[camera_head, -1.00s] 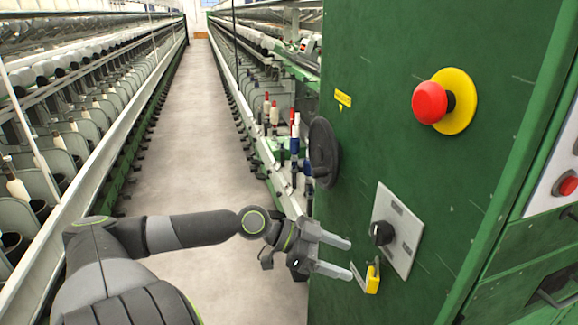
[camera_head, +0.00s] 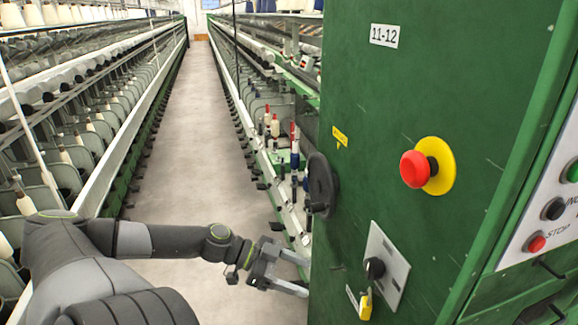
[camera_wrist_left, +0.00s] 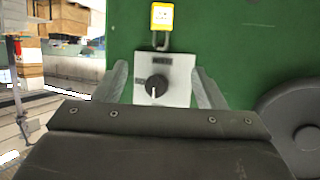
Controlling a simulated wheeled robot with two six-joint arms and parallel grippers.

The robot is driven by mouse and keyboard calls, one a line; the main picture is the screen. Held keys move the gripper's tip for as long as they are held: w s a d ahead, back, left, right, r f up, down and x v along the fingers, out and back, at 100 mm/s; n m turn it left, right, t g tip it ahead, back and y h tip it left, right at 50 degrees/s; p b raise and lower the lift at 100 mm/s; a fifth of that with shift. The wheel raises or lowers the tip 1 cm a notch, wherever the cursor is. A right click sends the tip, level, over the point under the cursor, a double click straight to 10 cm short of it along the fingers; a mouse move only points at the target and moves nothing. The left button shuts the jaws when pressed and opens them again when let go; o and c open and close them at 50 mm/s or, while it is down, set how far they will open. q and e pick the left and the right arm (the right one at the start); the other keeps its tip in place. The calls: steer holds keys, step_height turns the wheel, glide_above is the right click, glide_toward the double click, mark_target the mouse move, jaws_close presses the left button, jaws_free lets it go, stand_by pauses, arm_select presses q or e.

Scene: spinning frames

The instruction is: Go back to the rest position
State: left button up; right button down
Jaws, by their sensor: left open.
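My left gripper (camera_head: 291,275) is open and empty, in front of the green cabinet (camera_head: 420,130) in the head view and to the left of its switch plate. In the left wrist view my left gripper (camera_wrist_left: 160,82) shows its two fingers apart, with the grey switch plate (camera_wrist_left: 178,92) and black rotary knob (camera_wrist_left: 157,86) seen between them. The knob (camera_head: 375,268) and plate (camera_head: 391,278) also show in the head view. A yellow padlock (camera_head: 365,304) hangs at the plate's lower left; it shows in the wrist view too (camera_wrist_left: 162,18). My right gripper is out of view.
A red emergency button (camera_head: 414,169) on a yellow disc and a black handwheel (camera_head: 321,186) stick out from the cabinet. Spinning frames line both sides of the aisle (camera_head: 190,130), whose floor is clear. A button panel (camera_head: 545,220) is at the right.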

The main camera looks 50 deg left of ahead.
arm_select(q)
steer(key=shift+p+v, duration=0.65)
steer(key=shift+v, duration=0.4)
steer(key=s+a+f+n+y+b, duration=0.2)
steer(key=a+f+y, duration=0.15)
steer(key=f, duration=0.55)
steer(key=s+a+f+n+y+b, duration=0.1)
steer(key=a+f+n+y, duration=0.1)
steer(key=a+f, duration=0.5)
steer(key=s+a+f+n+y+b, duration=0.2)
steer(key=a+f, duration=0.1)
steer(key=f, duration=0.9)
steer(key=s+d+f+n+g+y+b, duration=0.1)
steer(key=s+f+n+g+y, duration=0.1)
steer(key=s+f, duration=0.45)
steer(key=s+d+f+n+g+y+b, duration=0.1)
steer(key=s+f+g+b, duration=0.15)
steer(key=f, duration=0.75)
steer(key=s+d+f+g+b, duration=0.1)
steer(key=s+d+f+g, duration=0.1)
steer(key=s+d+f, duration=0.5)
steer(key=s+d+f+g+b, duration=0.1)
steer(key=s+d+f+b, duration=0.1)
steer(key=s+d+f, duration=0.5)
steer(key=d+f, duration=0.5)
steer(key=d, duration=0.2)
steer(key=shift+s+d+f+n+g, duration=0.15)
steer(key=shift+s+d+n+g, duration=0.15)
steer(key=shift+n+g, duration=0.1)
steer(key=shift+w, duration=0.1)
